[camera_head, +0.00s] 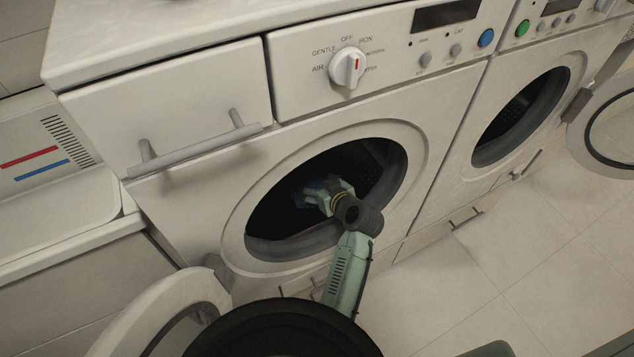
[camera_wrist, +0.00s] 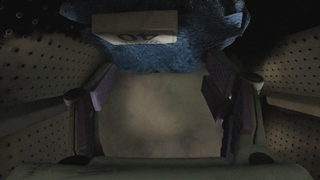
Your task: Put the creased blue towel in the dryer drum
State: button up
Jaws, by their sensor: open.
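The open dryer drum (camera_head: 375,160) is dark inside, and my arm reaches in through its round door opening. My gripper (camera_head: 318,190) is inside the drum. In the wrist view my gripper (camera_wrist: 158,108) is open, with its two dark fingers apart and nothing between them. The rumpled blue towel (camera_wrist: 205,50) lies just beyond the fingers, at the top of the wrist view, against the dark drum. A dark blue patch by the gripper in the head view seems to be the towel; most of it is hidden there.
A pale block with dark lettering (camera_wrist: 134,27) lies on or against the towel. Perforated drum walls (camera_wrist: 30,85) flank the gripper closely. The dryer's door (camera_head: 165,310) stands open at lower left. A second machine (camera_head: 520,115) with an open door stands at right.

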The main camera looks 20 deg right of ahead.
jog(key=b+v, duration=0.1)
jog(key=v, duration=1)
jog(key=shift+s+b, duration=0.25)
jog(key=shift+b, duration=0.05)
